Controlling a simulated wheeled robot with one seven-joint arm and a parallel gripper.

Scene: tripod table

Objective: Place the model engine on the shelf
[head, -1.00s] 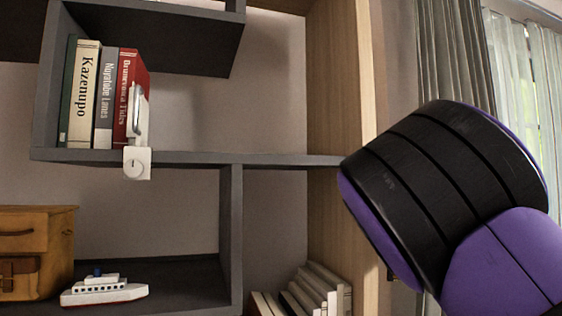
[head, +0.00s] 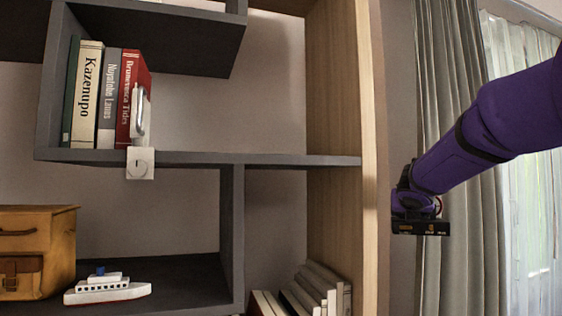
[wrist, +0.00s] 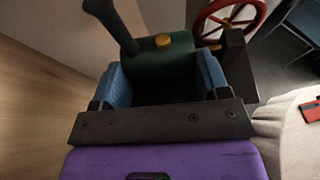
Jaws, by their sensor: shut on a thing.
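The model engine (wrist: 160,62) is held in my gripper (wrist: 162,85) in the wrist view. It has a dark green body, a black chimney, a brass-coloured cap and a red spoked wheel. The blue fingers press on it from both sides. In the head view my gripper (head: 420,224) is at the right, beyond the shelf's wooden side panel, and the engine is mostly hidden there. The grey shelf (head: 290,160) has a clear stretch of board to the right of its books.
Several books (head: 105,95) and a white padlock-shaped object (head: 140,150) occupy the shelf's left end. Below are a brown box (head: 38,250), a toy boat (head: 107,288) and leaning books (head: 310,292). The wooden side panel (head: 345,110) stands between my gripper and the shelf. Curtains (head: 450,90) hang behind my arm.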

